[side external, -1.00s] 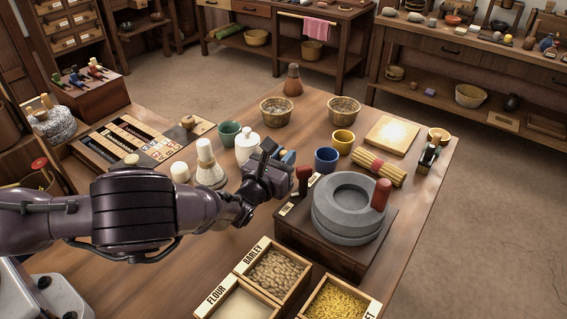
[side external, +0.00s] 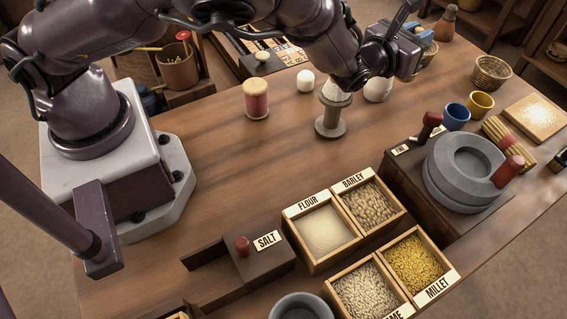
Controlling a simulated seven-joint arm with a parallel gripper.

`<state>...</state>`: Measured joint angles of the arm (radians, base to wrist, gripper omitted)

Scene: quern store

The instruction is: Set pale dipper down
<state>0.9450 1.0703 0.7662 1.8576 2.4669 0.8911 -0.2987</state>
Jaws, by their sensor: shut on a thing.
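My gripper (side external: 414,38) is at the upper right of the side external view, above the far part of the table. It is shut. A small tan piece (side external: 411,27) and a blue piece (side external: 428,37) show beside its jaws. The tan piece may be part of the pale dipper, whose bowl and full shape I cannot make out. My wrist hides most of what is held. Whether it touches anything below cannot be told.
A grey quern (side external: 462,172) with a red handle stands at the right. A spindle-shaped stand (side external: 331,120) and a white jar (side external: 378,90) stand below my wrist. Blue (side external: 456,116) and yellow (side external: 480,104) cups stand further right. Labelled grain bins (side external: 324,229) fill the front. The left-middle tabletop is clear.

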